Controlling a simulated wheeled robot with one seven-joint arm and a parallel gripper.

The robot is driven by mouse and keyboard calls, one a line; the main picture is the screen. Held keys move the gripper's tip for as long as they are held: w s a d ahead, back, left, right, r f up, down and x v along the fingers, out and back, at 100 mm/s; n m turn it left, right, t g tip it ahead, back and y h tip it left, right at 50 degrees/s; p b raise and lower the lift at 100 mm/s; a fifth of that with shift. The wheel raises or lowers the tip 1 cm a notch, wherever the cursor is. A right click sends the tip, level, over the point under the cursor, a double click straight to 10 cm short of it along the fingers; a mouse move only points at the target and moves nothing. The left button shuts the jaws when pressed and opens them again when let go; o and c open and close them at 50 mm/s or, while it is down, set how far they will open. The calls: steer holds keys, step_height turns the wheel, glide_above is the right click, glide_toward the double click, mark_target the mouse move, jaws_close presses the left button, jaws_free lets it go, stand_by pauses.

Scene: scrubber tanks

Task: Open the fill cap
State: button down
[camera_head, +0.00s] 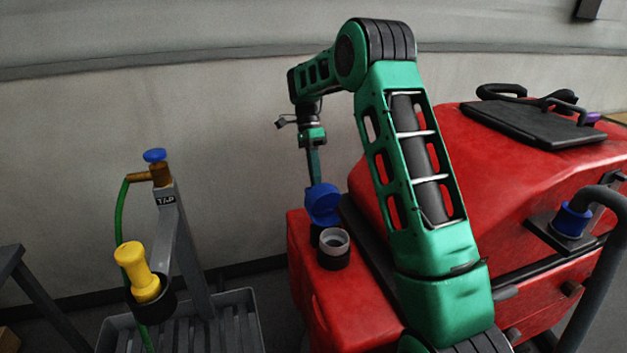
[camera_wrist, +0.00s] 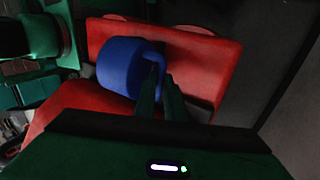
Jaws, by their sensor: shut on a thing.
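The blue fill cap (camera_head: 322,203) stands tipped up behind the grey fill neck (camera_head: 333,241) on the red machine's left part. The neck's round mouth is uncovered and faces up. My gripper (camera_head: 315,181) reaches down from above and meets the cap's upper edge. In the wrist view the cap (camera_wrist: 120,68) lies left of my narrow fingers (camera_wrist: 160,85), which are closed on its tab. The neck is hidden in that view, and the exact finger contact is dark.
The red scrubber body (camera_head: 515,190) with a black lid (camera_head: 530,123) fills the right. At left stand a tap with a blue knob (camera_head: 154,155), a yellow nozzle (camera_head: 138,271) and a slatted grey tray (camera_head: 240,325). A wall lies behind.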

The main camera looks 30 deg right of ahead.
steer(key=shift+w+d, duration=0.3)
steer(key=c, duration=1.9)
jaws_free()
steer(key=shift+f, duration=0.1)
steer(key=shift+c, duration=0.2)
steer(key=shift+o, duration=0.6)
steer(key=shift+a, duration=0.1)
steer(key=v, duration=1)
steer(key=shift+w+r, duration=0.15)
steer(key=shift+r, duration=0.25)
